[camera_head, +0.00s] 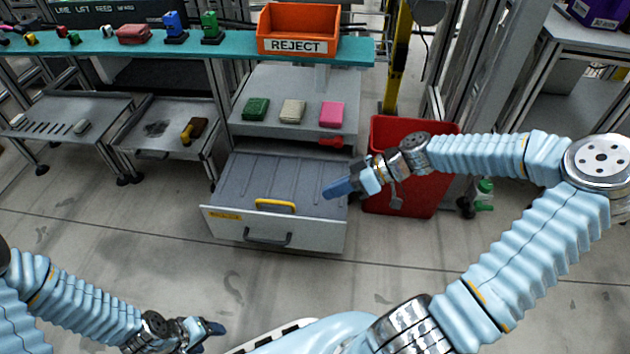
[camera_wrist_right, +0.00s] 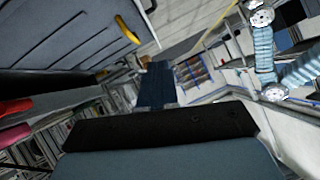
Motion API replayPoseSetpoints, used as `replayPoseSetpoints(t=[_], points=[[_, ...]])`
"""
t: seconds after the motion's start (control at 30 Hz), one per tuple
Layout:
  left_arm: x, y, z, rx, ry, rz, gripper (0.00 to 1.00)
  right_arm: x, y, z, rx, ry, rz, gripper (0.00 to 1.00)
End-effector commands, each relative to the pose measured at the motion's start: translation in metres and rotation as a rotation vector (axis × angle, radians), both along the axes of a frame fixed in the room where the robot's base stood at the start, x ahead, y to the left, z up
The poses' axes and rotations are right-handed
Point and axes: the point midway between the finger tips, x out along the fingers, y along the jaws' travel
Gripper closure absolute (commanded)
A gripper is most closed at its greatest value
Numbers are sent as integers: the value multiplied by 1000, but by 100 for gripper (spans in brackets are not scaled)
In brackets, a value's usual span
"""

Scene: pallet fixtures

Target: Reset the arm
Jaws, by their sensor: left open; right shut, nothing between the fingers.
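My right arm reaches in from the right in the head view, bent at the elbow. My right gripper (camera_head: 339,188) is shut and empty, above the right side of an open drawer (camera_head: 232,180). In the right wrist view its dark fingers (camera_wrist_right: 157,86) show together at the centre. My left gripper (camera_head: 210,329) is low at the bottom left of the head view, over the floor, open and away from any object.
A yellow-handled item (camera_head: 275,205) lies in the drawer. Above are green (camera_head: 256,109), cream (camera_head: 292,111) and pink (camera_head: 332,115) blocks and a red item (camera_head: 334,141). A red bin (camera_head: 405,195) stands behind my right arm. An orange REJECT bin (camera_head: 298,25) sits on the teal shelf (camera_head: 240,50).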

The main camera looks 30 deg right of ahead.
Motion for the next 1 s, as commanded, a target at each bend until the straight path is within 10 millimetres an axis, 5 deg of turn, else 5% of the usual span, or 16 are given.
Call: replayPoseSetpoints(t=[0.33, 0.57, 0.7, 0.8, 1.0], points=[[0, 0, 5, 1, 0, 0, 35, -1, 6, -1, 9, 34, -9, 100], [-1, -2, 38, -1, 0, -3, 35, -6, 90, -47, 20, 394, -137, 100], [-2, -4, 60, -2, -1, -7, 35, -38, 145, -89, -64, 665, -281, 100], [-2, -5, 74, -3, -1, -10, 35, -68, 165, -112, -157, 796, -403, 100], [-3, -7, 93, -5, 0, -13, 35, -106, 164, -136, -307, 880, -631, 100]])
